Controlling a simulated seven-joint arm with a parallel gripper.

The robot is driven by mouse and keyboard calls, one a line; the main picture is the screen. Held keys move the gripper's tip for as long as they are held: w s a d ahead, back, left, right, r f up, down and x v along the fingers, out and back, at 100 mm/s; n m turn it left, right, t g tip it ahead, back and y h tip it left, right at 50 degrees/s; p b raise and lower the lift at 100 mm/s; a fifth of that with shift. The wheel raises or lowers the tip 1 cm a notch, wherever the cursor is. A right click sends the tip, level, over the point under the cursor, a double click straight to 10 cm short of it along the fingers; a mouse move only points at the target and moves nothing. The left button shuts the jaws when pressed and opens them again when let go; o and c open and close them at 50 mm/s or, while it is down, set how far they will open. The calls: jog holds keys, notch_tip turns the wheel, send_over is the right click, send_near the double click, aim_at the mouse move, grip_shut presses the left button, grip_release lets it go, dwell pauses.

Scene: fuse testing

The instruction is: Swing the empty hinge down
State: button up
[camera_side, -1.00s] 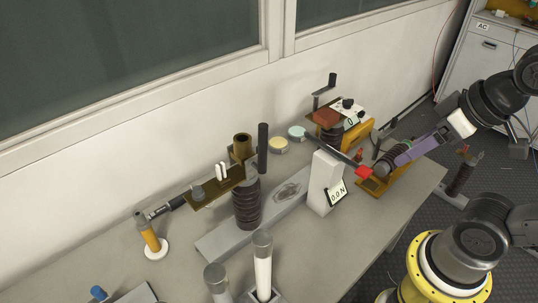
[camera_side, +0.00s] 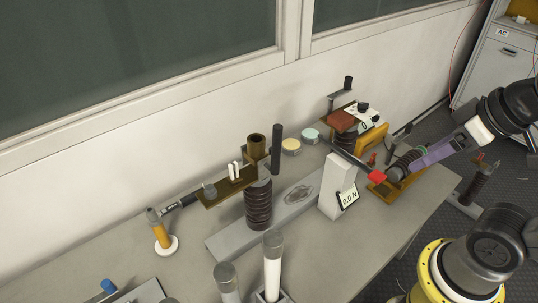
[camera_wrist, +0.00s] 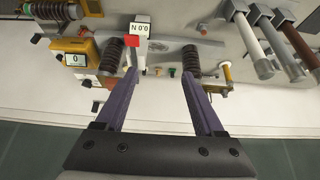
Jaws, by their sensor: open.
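My gripper (camera_side: 408,166) is at the right end of the bench in the side view, with its purple fingers beside a dark ribbed insulator. In the wrist view my gripper (camera_wrist: 159,74) is open, its two purple fingers wide apart with nothing held between them. A brown metal fitting with an upright hollow tube (camera_side: 256,146) sits above the middle ribbed insulator (camera_side: 258,206), well to the left of my gripper. A flat brown plate (camera_side: 226,186) reaches left from it. I cannot tell for sure which part is the empty hinge.
A white block carries a display (camera_side: 348,197) reading 0.0 N, close to a red piece (camera_side: 377,176). Another ribbed insulator and a yellow meter stand behind. Cylindrical fuses (camera_side: 272,262) stand at the front, and an orange-handled tool (camera_side: 161,233) at the left. Some bench front is clear.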

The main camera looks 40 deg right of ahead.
jog(key=shift+c, duration=1.1)
jog(key=w+a+r+g, duration=0.3)
jog(key=w+a+r, duration=0.1)
jog(key=w+r, duration=0.85)
jog(key=n+g, duration=0.2)
jog(key=g, duration=0.1)
send_over(277, 142)
jog(key=d, duration=0.1)
jog(key=shift+y, duration=0.3)
jog(key=f, duration=0.2)
jog(key=w+f, duration=0.1)
jog(key=f, duration=0.1)
jog(key=shift+f, duration=0.4)
jog(key=f, duration=1.3)
jog(key=shift+s+a+f, duration=0.1)
jog(key=shift+a, duration=0.1)
